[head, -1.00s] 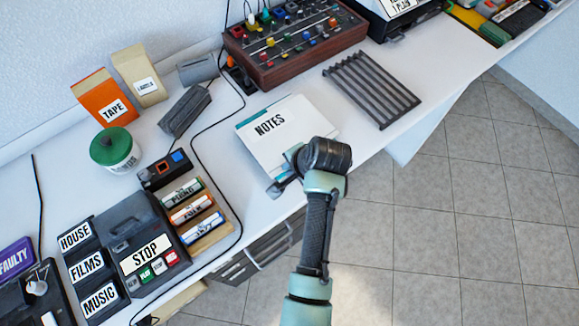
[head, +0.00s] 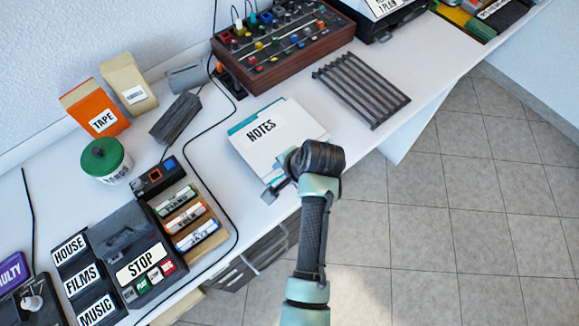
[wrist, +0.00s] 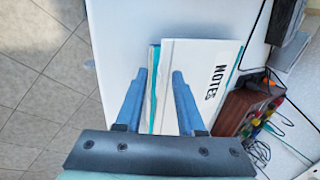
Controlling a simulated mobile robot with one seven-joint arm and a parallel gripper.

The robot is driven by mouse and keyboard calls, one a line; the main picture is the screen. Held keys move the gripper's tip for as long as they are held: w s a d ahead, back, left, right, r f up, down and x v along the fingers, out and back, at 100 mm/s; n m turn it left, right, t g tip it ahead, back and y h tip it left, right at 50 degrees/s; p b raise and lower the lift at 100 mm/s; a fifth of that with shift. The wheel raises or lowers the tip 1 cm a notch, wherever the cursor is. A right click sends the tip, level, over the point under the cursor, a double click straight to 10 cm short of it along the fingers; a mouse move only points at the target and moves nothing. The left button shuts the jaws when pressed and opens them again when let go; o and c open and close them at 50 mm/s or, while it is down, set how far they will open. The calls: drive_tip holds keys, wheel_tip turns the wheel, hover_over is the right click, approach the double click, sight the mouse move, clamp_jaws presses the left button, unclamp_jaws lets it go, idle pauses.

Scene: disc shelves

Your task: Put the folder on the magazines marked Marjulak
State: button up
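The white folder marked NOTES (head: 262,150) has teal edges and lies flat near the table's front edge. It also shows in the wrist view (wrist: 195,65), with teal and pale layers along its near side. My gripper (head: 272,192) is at the folder's front edge. In the wrist view my gripper (wrist: 158,78) is open. One finger overlaps the folder in the picture and the other is just outside its edge. Whether the fingers touch it, I cannot tell. No magazines marked Marjulak are seen in these frames.
A dark slatted rack (head: 361,88) lies right of the folder. A mixer with knobs (head: 284,47) stands behind. A black cable (head: 190,148) runs left of the folder, beside a cassette holder (head: 207,240) and a STOP player (head: 122,240). The table's front edge is close.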

drive_tip(key=p+v, duration=0.1)
drive_tip(key=v, duration=1)
drive_tip(key=w+r+n+t+h, duration=0.1)
drive_tip(key=w+r+n+t, duration=0.35)
drive_tip(key=r, duration=1.15)
drive_tip(key=w+r+n+t+h, duration=0.1)
drive_tip(key=w+r+t, duration=0.6)
drive_tip(key=r, duration=0.9)
drive_tip(key=s+a+r+n+t, duration=0.1)
drive_tip(key=s+r+t, duration=0.3)
drive_tip(key=r, duration=0.5)
drive_tip(key=s+a+r+n+t, duration=0.1)
drive_tip(key=s+r+n+t, duration=0.1)
drive_tip(key=s+r, duration=0.4)
drive_tip(key=s+a+r+n+t+h, duration=0.1)
drive_tip(key=s+r+t, duration=0.4)
drive_tip(key=r, duration=0.7)
drive_tip(key=shift+s+r+n+t, duration=0.15)
drive_tip(key=shift+r+n+t, duration=0.15)
drive_tip(key=shift+n, duration=0.35)
drive_tip(key=shift+a+p, duration=0.15)
drive_tip(key=shift+p, duration=0.15)
wheel_tip(320, 180, up, 3)
drive_tip(key=p, duration=0.3)
